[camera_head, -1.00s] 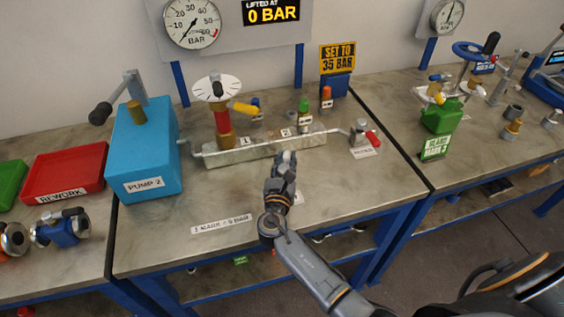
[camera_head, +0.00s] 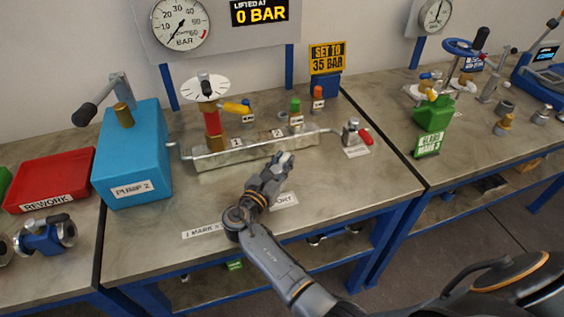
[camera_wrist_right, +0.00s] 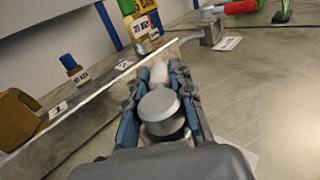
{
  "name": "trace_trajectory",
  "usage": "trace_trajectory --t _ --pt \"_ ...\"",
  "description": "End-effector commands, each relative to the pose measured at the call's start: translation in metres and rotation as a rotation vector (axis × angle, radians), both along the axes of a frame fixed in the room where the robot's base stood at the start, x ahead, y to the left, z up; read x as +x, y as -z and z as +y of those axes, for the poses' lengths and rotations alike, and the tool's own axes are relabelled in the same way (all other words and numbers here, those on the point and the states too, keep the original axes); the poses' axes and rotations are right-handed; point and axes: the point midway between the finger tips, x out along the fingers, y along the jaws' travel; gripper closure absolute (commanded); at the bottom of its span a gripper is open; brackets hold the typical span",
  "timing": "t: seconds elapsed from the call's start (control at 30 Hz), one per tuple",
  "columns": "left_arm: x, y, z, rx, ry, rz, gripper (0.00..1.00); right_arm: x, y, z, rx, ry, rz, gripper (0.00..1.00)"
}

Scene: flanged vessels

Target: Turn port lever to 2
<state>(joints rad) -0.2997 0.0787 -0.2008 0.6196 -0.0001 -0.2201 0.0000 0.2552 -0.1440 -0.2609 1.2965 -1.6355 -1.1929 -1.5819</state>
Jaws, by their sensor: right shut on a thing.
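My right gripper (camera_head: 279,167) is low over the bench in front of the metal manifold (camera_head: 225,158). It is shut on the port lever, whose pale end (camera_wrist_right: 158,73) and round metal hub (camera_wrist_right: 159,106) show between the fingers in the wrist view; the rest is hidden. The 1 plate (camera_head: 236,142) and the 2 plate (camera_head: 279,133) are on the manifold. In the wrist view the lever's pale end lies just right of the 2 plate (camera_wrist_right: 124,65). A PORT label (camera_head: 284,200) is partly covered by my wrist. My left gripper is not in view.
A blue PUMP 2 box (camera_head: 133,155) stands at the left, with a red-knobbed valve (camera_head: 357,135) at the manifold's right. Bench at front right is clear.

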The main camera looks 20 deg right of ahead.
Motion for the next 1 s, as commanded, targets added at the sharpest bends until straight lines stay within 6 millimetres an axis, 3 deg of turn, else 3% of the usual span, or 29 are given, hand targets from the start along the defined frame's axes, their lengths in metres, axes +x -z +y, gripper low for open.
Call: trace_trajectory --t 0.13,0.17,0.27,0.83,1.0 --pt "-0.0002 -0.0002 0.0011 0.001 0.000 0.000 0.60 -0.0002 -0.0012 -0.0013 -0.001 0.004 -0.002 1.00" --pt "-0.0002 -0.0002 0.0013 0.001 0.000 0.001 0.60 -0.0002 -0.0012 -0.0013 -0.001 0.004 -0.002 0.75" --pt "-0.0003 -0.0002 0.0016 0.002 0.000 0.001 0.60 -0.0002 -0.0011 -0.0013 -0.001 0.003 -0.002 0.54" --pt "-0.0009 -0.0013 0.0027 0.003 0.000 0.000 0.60 0.0000 -0.0006 -0.0005 -0.001 -0.008 -0.001 0.54" --pt "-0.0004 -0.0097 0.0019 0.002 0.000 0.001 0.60 0.0014 -0.0024 0.0006 -0.002 -0.089 0.001 0.54"
